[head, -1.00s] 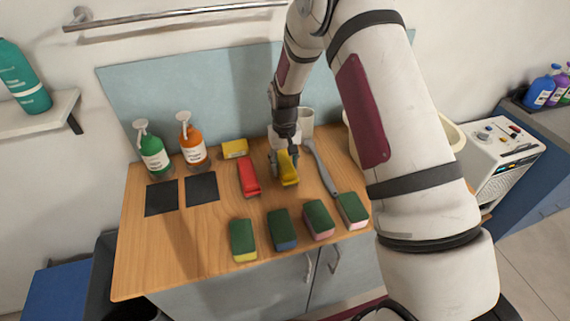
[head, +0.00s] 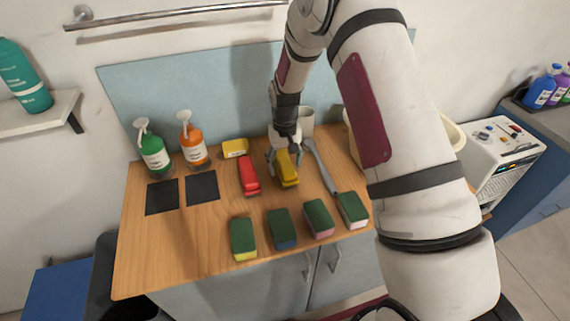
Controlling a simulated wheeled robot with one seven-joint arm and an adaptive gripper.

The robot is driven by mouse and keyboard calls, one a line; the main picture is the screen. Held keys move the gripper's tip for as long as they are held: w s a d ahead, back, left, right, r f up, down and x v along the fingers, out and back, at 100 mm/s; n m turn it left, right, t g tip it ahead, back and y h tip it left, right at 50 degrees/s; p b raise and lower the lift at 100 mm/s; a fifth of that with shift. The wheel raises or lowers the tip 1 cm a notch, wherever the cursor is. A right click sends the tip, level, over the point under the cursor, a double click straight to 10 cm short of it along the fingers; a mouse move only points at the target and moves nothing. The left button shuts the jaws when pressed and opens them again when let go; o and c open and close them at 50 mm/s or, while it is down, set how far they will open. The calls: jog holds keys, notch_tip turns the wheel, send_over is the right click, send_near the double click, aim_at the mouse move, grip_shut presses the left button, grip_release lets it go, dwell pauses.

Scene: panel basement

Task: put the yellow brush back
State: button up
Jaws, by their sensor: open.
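The yellow brush (head: 287,172) lies on the wooden counter, between the red brush (head: 248,174) and a grey long-handled tool (head: 321,167). My gripper (head: 284,158) points down at the far part of the yellow brush, with its fingers beside it. The jaws are open. The fingers partly hide the far end of the brush, and I cannot tell whether they touch it.
Several green-topped sponges (head: 281,229) line the front of the counter (head: 190,245). Green (head: 154,155) and orange (head: 193,146) pump bottles stand at the back left, behind two dark mats (head: 202,188). A yellow block (head: 235,148) and a grey cup (head: 306,122) are at the back.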

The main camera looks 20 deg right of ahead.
notch_tip(320, 180, up, 11)
jog(key=b, duration=0.2)
notch_tip(320, 180, up, 11)
jog(key=t, duration=0.1)
send_over(285, 161)
jog(key=s, duration=0.6)
jog(key=s+r+t, duration=0.2)
jog(key=s+r, duration=0.3)
jog(key=s, duration=0.7)
jog(key=s+r+t, duration=0.2)
jog(key=s+r, duration=0.4)
jog(key=s, duration=0.6)
jog(key=shift+s+t, duration=0.3)
jog(key=shift+s, duration=0.1)
